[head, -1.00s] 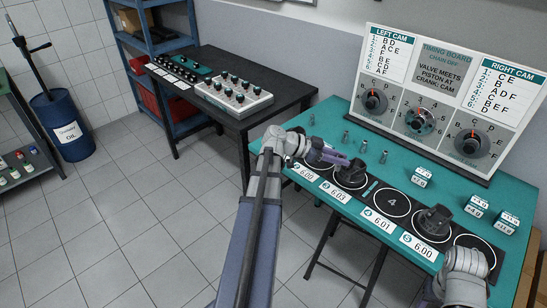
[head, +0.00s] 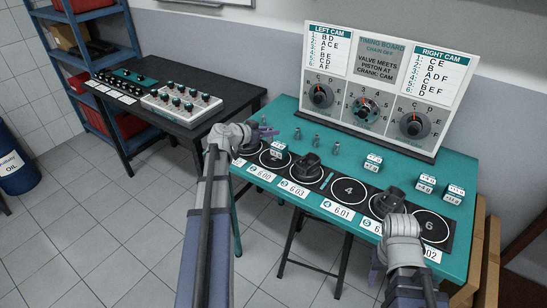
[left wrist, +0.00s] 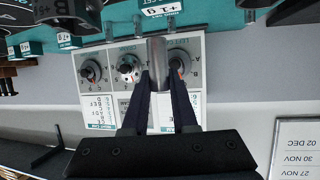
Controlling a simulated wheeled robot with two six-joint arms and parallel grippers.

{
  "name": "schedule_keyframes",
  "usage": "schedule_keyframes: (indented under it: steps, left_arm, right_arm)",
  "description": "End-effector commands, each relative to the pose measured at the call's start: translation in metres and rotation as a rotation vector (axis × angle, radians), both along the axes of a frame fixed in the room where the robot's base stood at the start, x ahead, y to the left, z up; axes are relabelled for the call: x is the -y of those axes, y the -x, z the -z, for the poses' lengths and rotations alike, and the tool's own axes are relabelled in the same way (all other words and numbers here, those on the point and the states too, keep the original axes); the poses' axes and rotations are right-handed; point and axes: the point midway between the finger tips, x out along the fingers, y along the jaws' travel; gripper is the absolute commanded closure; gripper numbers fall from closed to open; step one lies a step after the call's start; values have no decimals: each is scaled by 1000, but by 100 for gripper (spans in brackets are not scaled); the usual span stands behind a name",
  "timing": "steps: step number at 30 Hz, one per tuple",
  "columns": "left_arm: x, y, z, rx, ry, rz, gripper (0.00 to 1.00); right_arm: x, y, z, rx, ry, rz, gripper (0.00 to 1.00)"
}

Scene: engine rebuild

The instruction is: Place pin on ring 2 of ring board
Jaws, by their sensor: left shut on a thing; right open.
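The ring board is a row of black numbered plates with white rings along the front of the teal table. Ring 2 (head: 267,163), behind the 6.00 label, is partly covered by a small tagged cube (head: 278,149). My left gripper (head: 265,132) is above the back left part of the table, behind the left rings. In the left wrist view its fingers (left wrist: 158,82) are shut on a grey metal pin (left wrist: 157,55). Several similar pins, such as this one (head: 316,141), stand on the table behind the board. My right gripper (head: 376,272) is open, low at the table's front edge, partly hidden by its arm.
Dark pistons stand on ring 3 (head: 307,164) and ring 5 (head: 388,201). Rings 4 (head: 348,191) and 6 (head: 430,226) are bare. Tagged cubes (head: 373,163) lie further right. The timing board (head: 375,85) stands at the back. A black table (head: 215,125) is at left.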

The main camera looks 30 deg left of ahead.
Motion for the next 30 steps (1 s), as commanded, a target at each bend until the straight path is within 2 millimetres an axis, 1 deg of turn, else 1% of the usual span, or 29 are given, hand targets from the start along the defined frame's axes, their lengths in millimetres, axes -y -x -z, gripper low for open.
schedule_keyframes:
  steps: [5,12,15,20,22,30]
  left_arm:
    - [0,0,22,0,0,1,100]
    - [0,0,59,0,1,2,100]
    - [0,0,63,0,1,2,100]
    - [0,0,62,0,0,2,100]
    - [0,0,66,0,0,2,100]
    - [0,0,98,0,0,2,100]
  right_arm:
    - [0,0,22,0,0,0,50]
    - [0,0,59,0,0,0,50]
    - [0,0,63,0,0,0,50]
    - [0,0,62,0,0,0,50]
    - [0,0,66,0,0,0,50]
    - [0,0,98,0,0,-1,50]
